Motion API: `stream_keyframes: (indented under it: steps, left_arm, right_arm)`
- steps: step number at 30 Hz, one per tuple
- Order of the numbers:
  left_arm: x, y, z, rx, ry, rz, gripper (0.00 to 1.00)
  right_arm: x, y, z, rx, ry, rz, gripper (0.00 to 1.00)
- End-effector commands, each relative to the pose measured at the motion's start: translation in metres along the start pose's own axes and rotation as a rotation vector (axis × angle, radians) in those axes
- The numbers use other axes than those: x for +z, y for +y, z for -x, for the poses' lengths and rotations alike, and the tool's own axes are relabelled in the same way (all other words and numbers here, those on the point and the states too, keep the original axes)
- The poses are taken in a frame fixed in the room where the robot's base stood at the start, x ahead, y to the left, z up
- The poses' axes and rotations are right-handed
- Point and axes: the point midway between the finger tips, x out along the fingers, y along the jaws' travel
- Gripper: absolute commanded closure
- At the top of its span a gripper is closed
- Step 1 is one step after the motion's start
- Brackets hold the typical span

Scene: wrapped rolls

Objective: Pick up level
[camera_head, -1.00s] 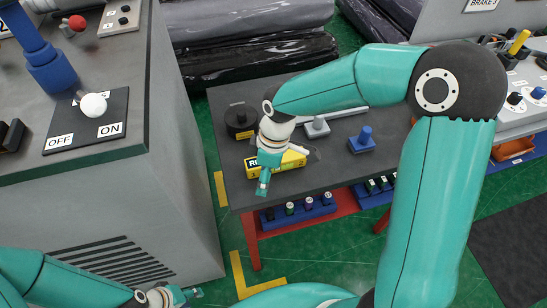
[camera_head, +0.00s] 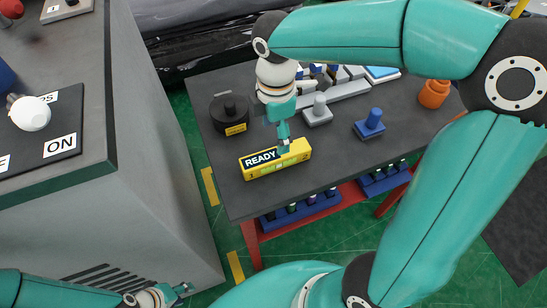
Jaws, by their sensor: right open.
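The level is a yellow bar (camera_head: 264,163) with a black READY label and a greenish vial window, lying on the dark table. My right gripper (camera_head: 284,147) is over the level, right of the label, with its fingertips at the bar's upper side. It is open, and I cannot tell whether the fingers touch the bar. My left gripper (camera_head: 178,294) is low at the bottom left, away from the table, and too small to read its jaws.
On the table (camera_head: 218,178) stand a black round weight (camera_head: 230,112), a grey knobbed block (camera_head: 318,112), a blue knobbed block (camera_head: 370,125) and an orange piece (camera_head: 434,93). A grey control cabinet (camera_head: 140,190) stands close on the left. Blue racks hang below the tabletop.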

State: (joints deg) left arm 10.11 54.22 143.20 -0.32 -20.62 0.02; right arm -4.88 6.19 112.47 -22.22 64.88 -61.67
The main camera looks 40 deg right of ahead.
Motion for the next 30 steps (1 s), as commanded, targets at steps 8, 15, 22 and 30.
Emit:
stream_keyframes:
  steps: [8,15,22,30]
  left_arm:
    - [0.000,-0.001,-0.003,0.000,0.000,0.000,0.60]
    - [0.000,0.000,-0.001,0.000,0.000,0.000,0.60]
    - [0.000,0.000,-0.001,0.000,0.000,0.000,0.60]
    - [0.000,0.000,-0.001,0.000,0.000,0.000,0.60]
  right_arm:
    - [0.001,-0.001,-0.035,-0.001,0.000,-0.004,0.27]
    - [0.000,-0.003,-0.055,-0.005,0.000,-0.004,0.27]
    - [0.000,-0.004,-0.085,-0.003,0.000,-0.005,0.27]
    - [0.000,-0.003,-0.089,0.000,0.002,-0.006,0.27]
